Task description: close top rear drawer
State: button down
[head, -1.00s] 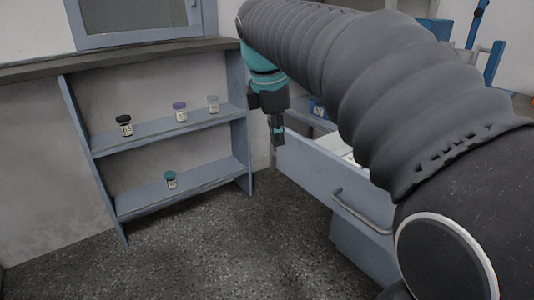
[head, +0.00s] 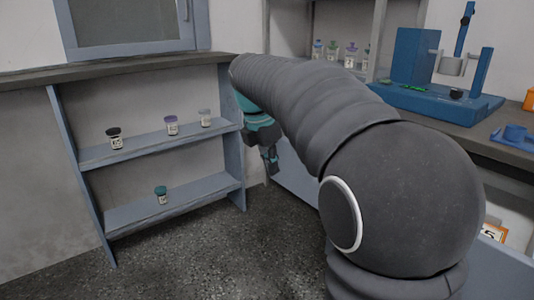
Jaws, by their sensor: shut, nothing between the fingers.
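A pale blue-grey drawer front (head: 298,180) stands out from the bench, just right of my gripper. My arm covers its middle and its handle. A blue-grey edge (head: 505,262) shows again at the lower right, with an orange-and-white labelled item (head: 493,230) behind it. I cannot tell for sure whether it is the same drawer. My gripper (head: 270,168) points down, shut and empty, close to the drawer's left end. I cannot tell whether it touches the drawer.
A blue-grey shelf unit (head: 160,146) on the left holds several small jars. A worktop (head: 510,150) at the right carries a blue apparatus (head: 440,95). More bottles (head: 340,52) stand at the back. The speckled floor (head: 225,245) in front is clear.

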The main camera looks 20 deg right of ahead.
aim_at(284, 160)
jog(key=shift+w+d, duration=0.25)
jog(key=shift+d, duration=0.4)
jog(key=shift+w+d, duration=0.2)
jog(key=shift+d, duration=0.4)
jog(key=shift+w+d, duration=0.25)
jog(key=shift+d, duration=0.4)
